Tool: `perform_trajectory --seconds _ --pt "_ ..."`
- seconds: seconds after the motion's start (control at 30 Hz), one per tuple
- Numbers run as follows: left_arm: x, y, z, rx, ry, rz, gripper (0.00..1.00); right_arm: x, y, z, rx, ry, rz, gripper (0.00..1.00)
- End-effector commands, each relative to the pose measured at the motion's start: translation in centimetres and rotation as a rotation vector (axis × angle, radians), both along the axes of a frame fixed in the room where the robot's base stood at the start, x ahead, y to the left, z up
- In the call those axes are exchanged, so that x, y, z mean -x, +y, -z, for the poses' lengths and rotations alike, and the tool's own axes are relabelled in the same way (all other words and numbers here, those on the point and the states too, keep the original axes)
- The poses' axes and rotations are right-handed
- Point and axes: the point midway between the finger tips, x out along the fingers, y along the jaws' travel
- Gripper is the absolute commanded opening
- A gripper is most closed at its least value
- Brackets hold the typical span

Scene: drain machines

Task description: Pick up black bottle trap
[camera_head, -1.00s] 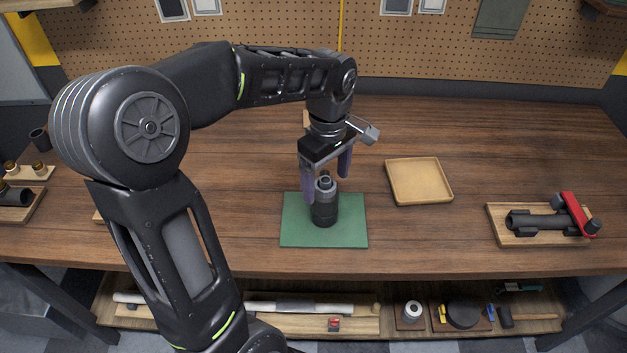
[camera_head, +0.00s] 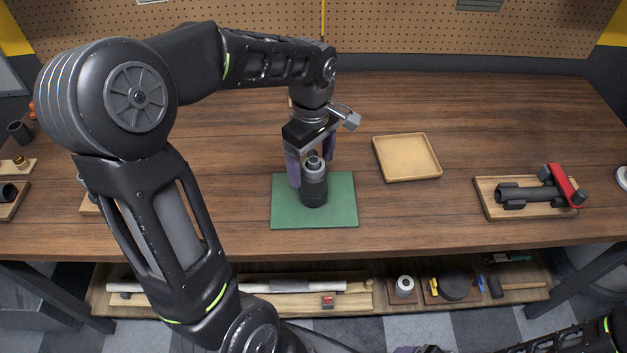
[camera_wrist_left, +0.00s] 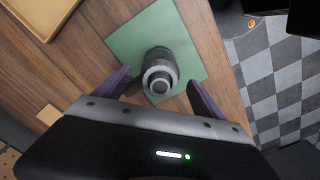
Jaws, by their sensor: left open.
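The black bottle trap (camera_head: 314,186) stands upright on a green mat (camera_head: 342,212) on the wooden workbench. Its top has a grey ring and a narrow neck. My left gripper (camera_head: 311,172) is open just behind the trap and at the height of its upper part. In the left wrist view the trap (camera_wrist_left: 159,70) shows ahead of and between the two purple fingers of the left gripper (camera_wrist_left: 157,90), with room on both sides. A small part of my right arm shows at the bottom right of the head view; whether its gripper is open is not visible.
An empty wooden tray (camera_head: 407,176) lies right of the mat. A board (camera_head: 487,207) with a black pipe piece and a red-handled tool (camera_head: 563,184) is farther right. A pegboard (camera_head: 420,35) stands behind. A lower shelf holds several parts. Bench between is clear.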

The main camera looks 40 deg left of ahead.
Motion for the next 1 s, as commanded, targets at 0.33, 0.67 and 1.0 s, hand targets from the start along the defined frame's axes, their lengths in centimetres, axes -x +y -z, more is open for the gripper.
perform_trajectory --seconds 0.33,0.67,1.0 --pt "0.1 -0.1 2.2 0.000 0.006 0.000 0.81 0.1 0.0 -1.0 0.001 0.004 0.001 0.79" --pt "-0.1 -0.1 5.2 0.000 0.000 0.000 0.81 0.2 -0.1 -1.3 0.004 0.006 0.001 0.79" --pt "-0.1 -0.2 5.2 0.000 0.000 0.000 0.81 0.2 -0.1 -1.3 0.003 0.005 0.001 0.79"
